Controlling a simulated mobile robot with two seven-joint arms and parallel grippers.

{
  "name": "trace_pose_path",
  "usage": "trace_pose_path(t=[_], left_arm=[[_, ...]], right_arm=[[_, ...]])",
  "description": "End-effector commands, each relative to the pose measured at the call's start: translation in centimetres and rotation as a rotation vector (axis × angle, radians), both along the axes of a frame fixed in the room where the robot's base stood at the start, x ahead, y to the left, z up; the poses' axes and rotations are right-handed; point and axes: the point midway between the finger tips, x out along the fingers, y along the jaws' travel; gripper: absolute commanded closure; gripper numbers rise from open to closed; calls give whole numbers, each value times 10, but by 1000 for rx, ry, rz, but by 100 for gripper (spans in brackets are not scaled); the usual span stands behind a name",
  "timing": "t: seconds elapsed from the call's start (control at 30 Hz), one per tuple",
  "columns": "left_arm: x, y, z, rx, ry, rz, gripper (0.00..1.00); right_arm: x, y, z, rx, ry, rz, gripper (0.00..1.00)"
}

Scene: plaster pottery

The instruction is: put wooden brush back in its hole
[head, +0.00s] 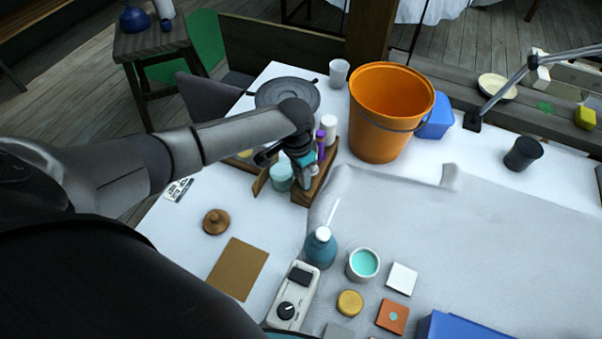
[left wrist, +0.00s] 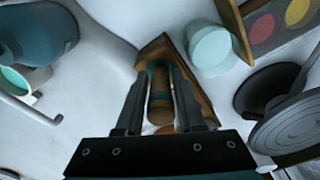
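My left gripper (head: 303,170) is over the narrow wooden holder (head: 318,186) in the head view, pointing down. In the left wrist view, the fingers (left wrist: 165,80) stand on both sides of a wooden brush (left wrist: 160,113), a rounded brown handle with a teal band, and look shut on it. The wooden holder (left wrist: 152,50) lies just beyond and under the fingertips. The brush's far end and the hole are hidden, so I cannot tell whether it sits in the hole. My right gripper is out of view.
A pale teal jar (head: 280,178) stands close left of the holder. A purple bottle (head: 320,146) and a white-capped bottle (head: 329,128) stand at its back end. An orange bucket (head: 385,135) is behind right. A teal bottle (head: 321,250) stands in front. The grey cloth at right is mostly clear.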

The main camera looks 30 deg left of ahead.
Motion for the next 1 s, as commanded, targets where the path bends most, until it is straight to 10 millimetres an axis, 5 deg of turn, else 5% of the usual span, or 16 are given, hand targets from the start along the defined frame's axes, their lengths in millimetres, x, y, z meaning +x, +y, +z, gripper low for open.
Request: trace_pose_path(t=[0.23, 0.57, 1.0], left_arm=[[0, 0, 0, 0, 0, 0, 36], [0, 0, 6, 0, -1, -1, 36], [-6, 3, 94, 0, -5, -2, 36]], right_arm=[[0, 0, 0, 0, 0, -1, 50], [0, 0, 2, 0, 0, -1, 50], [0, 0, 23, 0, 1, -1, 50]])
